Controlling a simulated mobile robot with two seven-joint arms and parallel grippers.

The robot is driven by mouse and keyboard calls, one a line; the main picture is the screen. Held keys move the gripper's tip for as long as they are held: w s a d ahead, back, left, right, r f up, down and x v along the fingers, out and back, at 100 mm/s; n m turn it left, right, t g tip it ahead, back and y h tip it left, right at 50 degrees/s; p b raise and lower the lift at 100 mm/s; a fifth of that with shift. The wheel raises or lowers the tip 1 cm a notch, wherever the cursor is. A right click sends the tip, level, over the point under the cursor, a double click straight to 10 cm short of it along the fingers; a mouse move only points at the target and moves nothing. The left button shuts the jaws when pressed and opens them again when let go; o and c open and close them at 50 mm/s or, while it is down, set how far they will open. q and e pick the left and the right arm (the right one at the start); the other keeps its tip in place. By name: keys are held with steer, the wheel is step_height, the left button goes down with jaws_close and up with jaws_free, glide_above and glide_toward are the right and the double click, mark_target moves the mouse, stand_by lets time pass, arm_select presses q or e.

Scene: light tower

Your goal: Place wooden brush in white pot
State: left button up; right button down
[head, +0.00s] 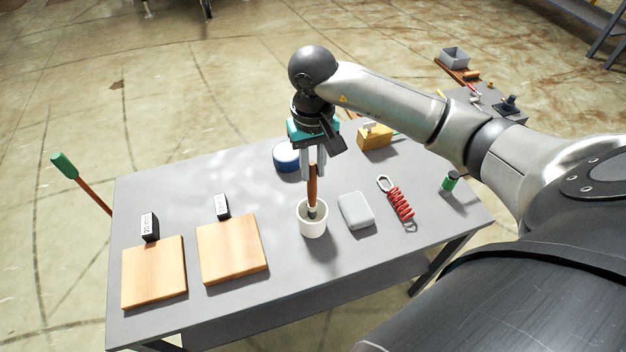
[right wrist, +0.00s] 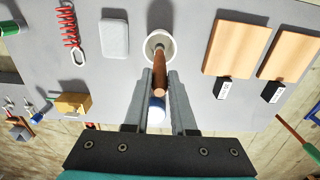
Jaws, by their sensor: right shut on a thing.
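The wooden brush (head: 313,188) has a brown handle and hangs upright from my right gripper (head: 312,174). The gripper is shut on the handle's upper part. The brush's dark lower end shows within the mouth of the white pot (head: 313,224) on the grey table; I cannot tell whether it touches the bottom. In the right wrist view, the brush (right wrist: 160,75) runs from between the fingers (right wrist: 158,85) to the opening of the white pot (right wrist: 147,46). My left gripper is not in view.
On the grey table (head: 285,290) are two wooden boards (head: 154,272) (head: 232,248) with black labelled blocks, a grey-white box (head: 356,211), a red coil (head: 400,203), a green-capped cylinder (head: 450,181), a blue round thing (head: 286,157) and a yellow block (head: 375,139).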

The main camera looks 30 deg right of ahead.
step_height(320, 180, down, 4)
steer(key=shift+f, duration=0.25)
steer(key=c, duration=0.7)
jaws_free()
steer(key=shift+c, duration=0.2)
steer(key=shift+r, duration=0.1)
step_height(320, 180, up, 12)
steer(key=shift+a, duration=0.1)
